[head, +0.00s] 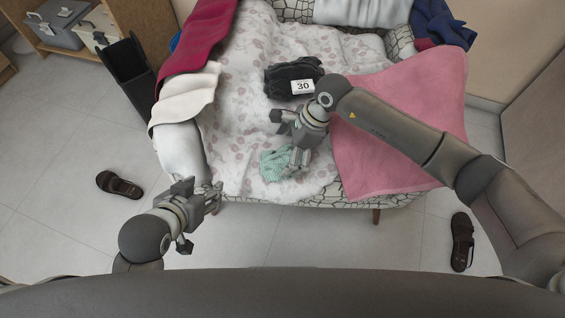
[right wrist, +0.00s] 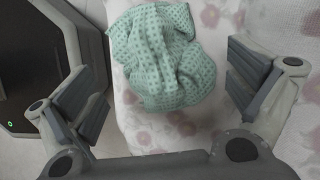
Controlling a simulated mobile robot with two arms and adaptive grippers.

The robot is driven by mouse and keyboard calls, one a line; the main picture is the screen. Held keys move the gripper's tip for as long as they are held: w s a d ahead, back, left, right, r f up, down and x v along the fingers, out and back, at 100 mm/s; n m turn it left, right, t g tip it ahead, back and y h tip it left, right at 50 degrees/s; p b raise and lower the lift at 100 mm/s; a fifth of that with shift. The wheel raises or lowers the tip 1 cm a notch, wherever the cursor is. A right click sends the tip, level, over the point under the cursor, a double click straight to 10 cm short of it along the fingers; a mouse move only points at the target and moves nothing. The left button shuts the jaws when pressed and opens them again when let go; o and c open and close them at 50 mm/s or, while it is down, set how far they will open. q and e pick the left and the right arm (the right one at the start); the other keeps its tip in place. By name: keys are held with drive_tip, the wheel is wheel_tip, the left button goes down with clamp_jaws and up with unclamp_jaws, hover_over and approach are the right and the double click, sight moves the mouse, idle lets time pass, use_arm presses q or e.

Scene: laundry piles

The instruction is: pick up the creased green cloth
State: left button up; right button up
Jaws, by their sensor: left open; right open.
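The creased green cloth (head: 273,165) lies bunched on the floral sheet near the front edge of the bed or sofa. In the right wrist view the cloth (right wrist: 163,55) shows a waffle-like texture and lies ahead of and between the spread fingers. My right gripper (head: 296,158) is open above the cloth and hides its right part in the head view; it also shows in the right wrist view (right wrist: 168,90). My left gripper (head: 212,197) is open and empty, left of the cloth near the front left corner.
A black bundle (head: 290,80) with a "30" tag lies behind the cloth. A pink towel (head: 400,130) covers the right side. White cloth (head: 182,130) and red cloth (head: 200,45) drape the left side. Shoes (head: 120,184) (head: 461,241) lie on the floor.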

sight(286, 156)
drive_tip(key=b+x, duration=0.1)
drive_tip(key=x, duration=0.2)
drive_tip(key=shift+s+f, duration=0.15)
drive_tip(key=shift+f, duration=0.25)
use_arm(q)
drive_tip(key=w+r+t, duration=0.1)
drive_tip(key=w+d+r+t, duration=0.1)
drive_tip(key=w+r+t, duration=0.1)
drive_tip(key=w, duration=0.1)
drive_tip(key=shift+w+d+r+h, duration=0.1)
drive_tip(key=shift+d+r+h, duration=0.1)
drive_tip(key=shift+d+h, duration=0.15)
use_arm(e)
drive_tip(key=shift+a+f, duration=0.15)
drive_tip(key=c, duration=1)
drive_tip(key=shift+c, duration=0.2)
